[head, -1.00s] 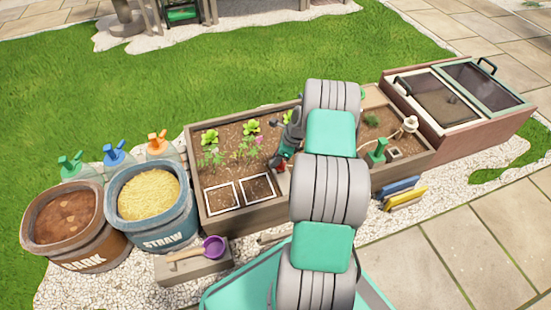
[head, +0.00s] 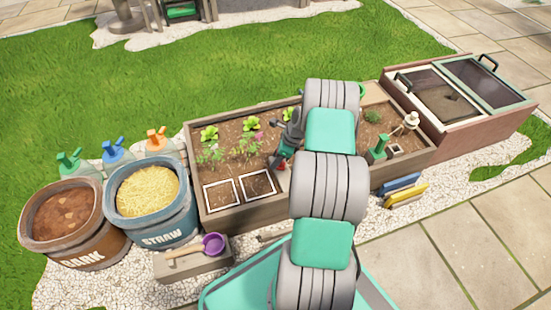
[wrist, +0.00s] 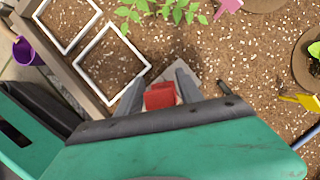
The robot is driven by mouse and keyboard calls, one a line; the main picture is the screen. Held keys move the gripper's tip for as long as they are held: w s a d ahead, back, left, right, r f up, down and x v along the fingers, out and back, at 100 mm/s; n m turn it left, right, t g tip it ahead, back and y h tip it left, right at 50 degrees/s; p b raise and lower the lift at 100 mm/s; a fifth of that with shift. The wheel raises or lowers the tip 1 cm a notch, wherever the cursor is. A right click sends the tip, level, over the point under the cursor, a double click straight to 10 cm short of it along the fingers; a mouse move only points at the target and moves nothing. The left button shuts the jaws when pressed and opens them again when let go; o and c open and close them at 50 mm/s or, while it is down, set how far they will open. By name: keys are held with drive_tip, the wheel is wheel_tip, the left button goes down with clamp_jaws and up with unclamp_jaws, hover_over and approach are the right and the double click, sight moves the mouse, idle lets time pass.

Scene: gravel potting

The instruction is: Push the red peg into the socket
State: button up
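The red peg (wrist: 159,97) stands between the two grey fingers of my gripper (wrist: 160,90) in the wrist view, with a finger against each side. In the head view, a small bit of the red peg (head: 282,164) shows at the tip of my gripper (head: 276,161), low over the soil of the planter. A grey block (wrist: 168,74), which looks like the socket, shows just beyond the peg. Its opening is hidden by the peg and fingers, so I cannot tell how deep the peg sits.
Two white square frames (head: 239,188) lie on the soil left of my gripper. Seedlings (head: 240,146) grow behind them. The wooden planter wall (head: 245,217) runs along the front.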

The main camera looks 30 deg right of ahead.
drive_tip(key=shift+o, duration=0.9)
drive_tip(key=p+v, duration=0.4)
drive_tip(key=v, duration=0.4)
drive_tip(key=a+r+n+h+p, duration=0.1)
drive_tip(key=a+r+n+p, duration=0.4)
drive_tip(key=r, duration=0.7)
drive_tip(key=s+a+r+n+p, duration=0.1)
drive_tip(key=a+r+n+p, duration=0.2)
drive_tip(key=a+r+p, duration=0.7)
drive_tip(key=d+r+n+h+p, duration=0.1)
drive_tip(key=r+n+p, duration=0.35)
drive_tip(key=r, duration=1.05)
drive_tip(key=s+a+r+n+p, duration=0.4)
drive_tip(key=s+r+n+p, duration=0.1)
drive_tip(key=r, duration=0.4)
drive_tip(key=s+a+r+n+h+p, duration=0.1)
drive_tip(key=s+a+r+n+p, duration=0.3)
drive_tip(key=r+p, duration=0.3)
drive_tip(key=s+a+r+n+p, duration=0.4)
drive_tip(key=s+r+n+p, duration=0.1)
drive_tip(key=r, duration=0.6)
drive_tip(key=shift+s+a+r+n+p, duration=0.2)
drive_tip(key=shift+s+a+n+p, duration=0.25)
drive_tip(key=shift+s, duration=0.35)
drive_tip(key=shift+d, duration=0.1)
drive_tip(key=shift+c, duration=0.5)
